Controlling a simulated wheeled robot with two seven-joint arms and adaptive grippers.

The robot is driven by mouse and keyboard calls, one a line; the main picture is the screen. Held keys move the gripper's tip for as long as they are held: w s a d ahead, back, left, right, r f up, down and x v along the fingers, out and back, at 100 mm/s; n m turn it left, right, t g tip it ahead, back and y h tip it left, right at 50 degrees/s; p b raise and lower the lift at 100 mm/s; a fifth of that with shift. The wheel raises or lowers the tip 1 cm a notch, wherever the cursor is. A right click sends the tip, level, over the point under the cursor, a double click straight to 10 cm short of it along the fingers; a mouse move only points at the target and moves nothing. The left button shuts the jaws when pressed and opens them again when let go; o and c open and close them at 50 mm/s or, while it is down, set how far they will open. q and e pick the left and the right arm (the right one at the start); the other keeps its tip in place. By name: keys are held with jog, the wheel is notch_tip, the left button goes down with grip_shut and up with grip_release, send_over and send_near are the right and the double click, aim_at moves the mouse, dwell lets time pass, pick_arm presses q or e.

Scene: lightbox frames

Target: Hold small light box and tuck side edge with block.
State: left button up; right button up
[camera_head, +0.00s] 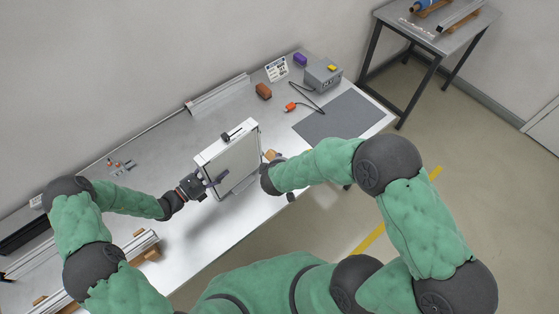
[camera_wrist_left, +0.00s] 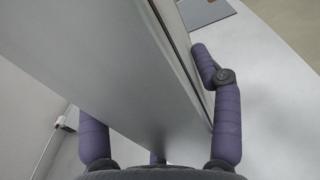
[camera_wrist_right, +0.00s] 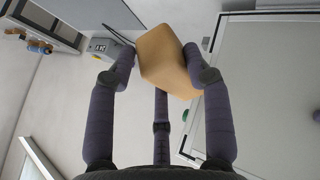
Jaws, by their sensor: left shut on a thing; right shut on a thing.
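The small light box (camera_head: 230,161) is a flat panel with a silvery frame, standing upright on the grey table. My left gripper (camera_head: 207,184) is at its left side, and in the left wrist view its fingers (camera_wrist_left: 160,120) straddle the box edge and are shut on the light box (camera_wrist_left: 120,70). My right gripper (camera_head: 266,168) is at the box's right side. In the right wrist view its fingers (camera_wrist_right: 165,75) are shut on a tan wooden block (camera_wrist_right: 166,60). The box's pale face (camera_wrist_right: 265,100) lies just right of the block; I cannot tell whether they touch.
A metal rail (camera_head: 218,94) lies along the back. Small parts (camera_head: 121,166) lie at left.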

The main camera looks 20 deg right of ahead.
dwell(0.4)
pick_arm(q)
jog(key=o, duration=1.4)
jog(key=shift+o, duration=0.2)
